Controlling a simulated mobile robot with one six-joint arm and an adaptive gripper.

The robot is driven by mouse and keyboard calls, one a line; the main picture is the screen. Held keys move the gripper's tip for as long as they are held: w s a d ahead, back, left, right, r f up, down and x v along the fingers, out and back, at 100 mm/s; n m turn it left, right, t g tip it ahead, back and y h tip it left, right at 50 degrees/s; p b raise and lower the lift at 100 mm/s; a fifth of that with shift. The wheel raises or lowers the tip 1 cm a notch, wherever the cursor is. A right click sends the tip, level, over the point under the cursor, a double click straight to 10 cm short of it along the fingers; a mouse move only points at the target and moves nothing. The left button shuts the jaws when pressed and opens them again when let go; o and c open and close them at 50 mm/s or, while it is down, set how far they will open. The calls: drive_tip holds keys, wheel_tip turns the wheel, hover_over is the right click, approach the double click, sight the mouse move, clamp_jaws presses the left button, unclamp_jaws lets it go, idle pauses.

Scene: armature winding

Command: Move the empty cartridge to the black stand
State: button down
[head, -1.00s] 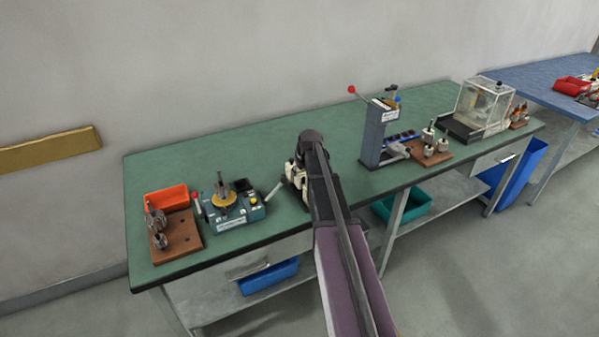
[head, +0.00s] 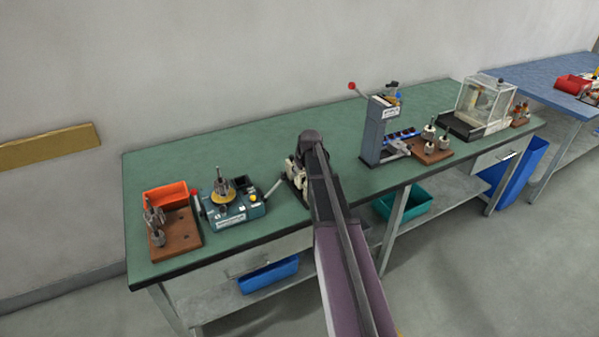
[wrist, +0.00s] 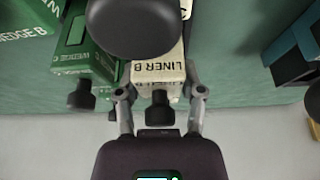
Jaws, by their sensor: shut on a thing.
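In the wrist view, my gripper (wrist: 160,92) is shut on a cream cartridge (wrist: 158,76) marked LINER B, with one finger on each side. A black knob sticks out of its near end. A large dark rounded shape covers part of its top, so I cannot tell whether it is empty. Green cartridges (wrist: 82,62) marked WEDGE B sit close on the left. In the head view, my arm hides my gripper, and cream blocks (head: 296,172) show just left of it on the green bench. I cannot clearly identify the black stand; a dark blue-black piece (wrist: 291,65) stands at the right of the wrist view.
On the green bench (head: 235,150), a teal winding device (head: 232,212), brown board (head: 180,240) and orange bin (head: 166,195) are at left. A grey press (head: 375,130), another brown board (head: 432,152) and a clear box (head: 484,98) are at right. The back strip is clear.

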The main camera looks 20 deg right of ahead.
drive_tip(key=shift+f+b, duration=0.55)
drive_tip(key=shift+f, duration=0.05)
idle(0.5)
drive_tip(key=shift+c, duration=0.6)
unclamp_jaws()
drive_tip(key=shift+r, duration=0.1)
drive_tip(key=shift+r+p, duration=2.15)
drive_tip(key=shift+p, duration=0.1)
drive_tip(key=shift+s, duration=0.15)
